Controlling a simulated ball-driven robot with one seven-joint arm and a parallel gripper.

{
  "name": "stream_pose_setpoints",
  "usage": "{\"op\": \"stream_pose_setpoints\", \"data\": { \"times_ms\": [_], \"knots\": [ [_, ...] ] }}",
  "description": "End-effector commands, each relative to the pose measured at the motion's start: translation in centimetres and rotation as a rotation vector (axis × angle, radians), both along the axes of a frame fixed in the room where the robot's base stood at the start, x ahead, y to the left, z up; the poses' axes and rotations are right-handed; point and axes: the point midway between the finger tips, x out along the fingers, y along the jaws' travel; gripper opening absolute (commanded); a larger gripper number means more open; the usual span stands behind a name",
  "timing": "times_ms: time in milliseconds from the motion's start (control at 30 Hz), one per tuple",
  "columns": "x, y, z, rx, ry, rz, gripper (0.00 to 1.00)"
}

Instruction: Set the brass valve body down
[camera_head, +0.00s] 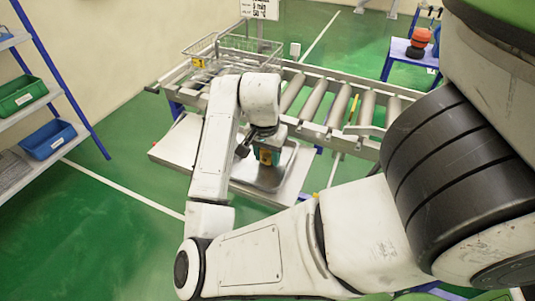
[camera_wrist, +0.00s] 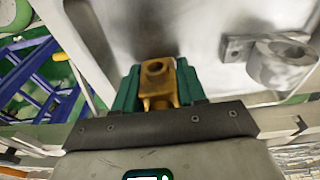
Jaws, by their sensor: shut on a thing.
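The brass valve body (camera_wrist: 158,80) is a small golden block with a round hole in its top. In the wrist view it sits between the green fingers of my gripper (camera_wrist: 157,88), which are shut on it. In the head view my gripper (camera_head: 266,157) hangs over a grey metal tray (camera_head: 285,180) on the bench in front of the conveyor. A little brass colour shows between its green fingers. I cannot tell whether the valve body touches the metal surface below. My arm hides part of the bench.
A grey metal cylinder on a bracket (camera_wrist: 282,62) stands right of the valve body. Behind the bench runs a roller conveyor (camera_head: 315,100) with a wire basket (camera_head: 225,50). Shelves at the left hold a green bin (camera_head: 22,96) and a blue bin (camera_head: 47,140).

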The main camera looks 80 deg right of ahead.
Motion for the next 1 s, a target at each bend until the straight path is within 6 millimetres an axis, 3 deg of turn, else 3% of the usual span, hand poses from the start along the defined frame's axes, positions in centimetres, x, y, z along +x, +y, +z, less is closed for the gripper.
{"op": "stream_pose_setpoints", "data": {
  "times_ms": [167,200,433,767,1000],
  "knots": [
    [0.0,0.0,-0.4,-0.001,0.0,0.0,0.0],
    [0.0,0.0,-0.4,0.0,0.0,0.0,0.43],
    [0.0,0.0,-0.3,0.0,0.0,0.0,0.65],
    [0.0,0.0,0.1,0.0,-0.001,0.0,0.66],
    [0.2,0.4,3.7,-0.002,-0.005,-0.002,0.66]
  ]
}}
